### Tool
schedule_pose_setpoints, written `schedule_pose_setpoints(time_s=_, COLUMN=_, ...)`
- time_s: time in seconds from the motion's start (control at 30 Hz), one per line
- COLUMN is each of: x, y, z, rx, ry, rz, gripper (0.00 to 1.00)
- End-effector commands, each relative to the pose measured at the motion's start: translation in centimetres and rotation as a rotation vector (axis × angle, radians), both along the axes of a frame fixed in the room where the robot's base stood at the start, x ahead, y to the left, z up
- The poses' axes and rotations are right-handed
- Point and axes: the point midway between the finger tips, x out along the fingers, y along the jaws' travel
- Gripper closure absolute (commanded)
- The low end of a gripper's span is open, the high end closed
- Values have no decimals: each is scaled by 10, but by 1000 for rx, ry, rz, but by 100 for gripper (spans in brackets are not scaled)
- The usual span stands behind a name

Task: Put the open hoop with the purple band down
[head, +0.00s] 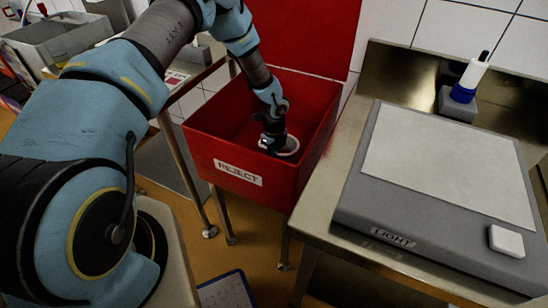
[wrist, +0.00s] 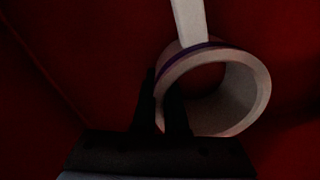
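The open hoop with the purple band (wrist: 252,82) is a short, pale, hollow ring. A thin purple band runs along its rim in the wrist view. My gripper (wrist: 163,95) has its dark fingers closed on the left part of the hoop's wall, one on each side. In the head view my gripper (head: 268,146) reaches down into the red bin marked REJECT (head: 203,150), and the hoop (head: 291,147) shows as a pale ring at its tip. I cannot tell whether the hoop touches the bin floor. A pale strip (wrist: 189,20) stands behind the hoop.
The bin's red lid (head: 310,30) stands open at the back. The bin walls surround my gripper.

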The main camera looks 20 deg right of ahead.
Motion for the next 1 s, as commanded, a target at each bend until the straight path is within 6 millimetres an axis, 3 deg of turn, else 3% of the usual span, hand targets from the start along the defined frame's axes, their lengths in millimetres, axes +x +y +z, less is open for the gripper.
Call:
schedule_pose_setpoints(time_s=0.23, x=0, y=0, z=0, rx=0, ry=0, rz=0, gripper=62)
schedule_pose_setpoints(time_s=0.6, x=1, y=0, z=8, rx=-1, ry=0, rz=0, gripper=62)
schedule_pose_setpoints(time_s=0.77, x=1, y=0, z=33, rx=-2, ry=-3, rz=-1, gripper=62)
schedule_pose_setpoints(time_s=1.0, x=1, y=0, z=83, rx=-2, ry=-3, rz=1, gripper=62)
